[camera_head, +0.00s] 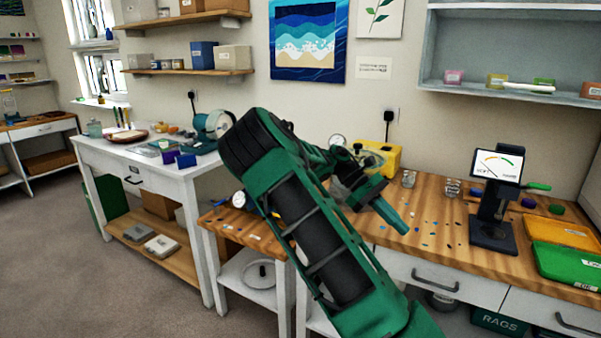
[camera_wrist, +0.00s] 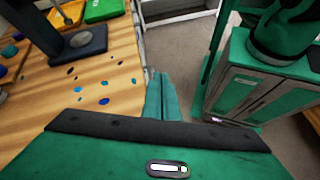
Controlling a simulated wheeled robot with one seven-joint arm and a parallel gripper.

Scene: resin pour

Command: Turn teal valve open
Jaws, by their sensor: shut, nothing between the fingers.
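I cannot clearly pick out a teal valve in either view; my arm covers part of the bench where it could be. My gripper (camera_head: 403,227) hangs over the wooden bench (camera_head: 440,240) in the head view, its fingers pointing down and right. In the wrist view my gripper (camera_wrist: 161,93) shows its two green fingers side by side, shut and empty, near the bench edge with floor beyond. Round gauges show on either side of my arm, a left gauge (camera_head: 239,199) and a gauge (camera_head: 337,141) by the yellow machine (camera_head: 385,157). What they are fixed to is largely hidden.
Small glass jars (camera_head: 408,179) stand behind my gripper. Coloured spots dot the bench. A white table (camera_head: 180,175) is at left.

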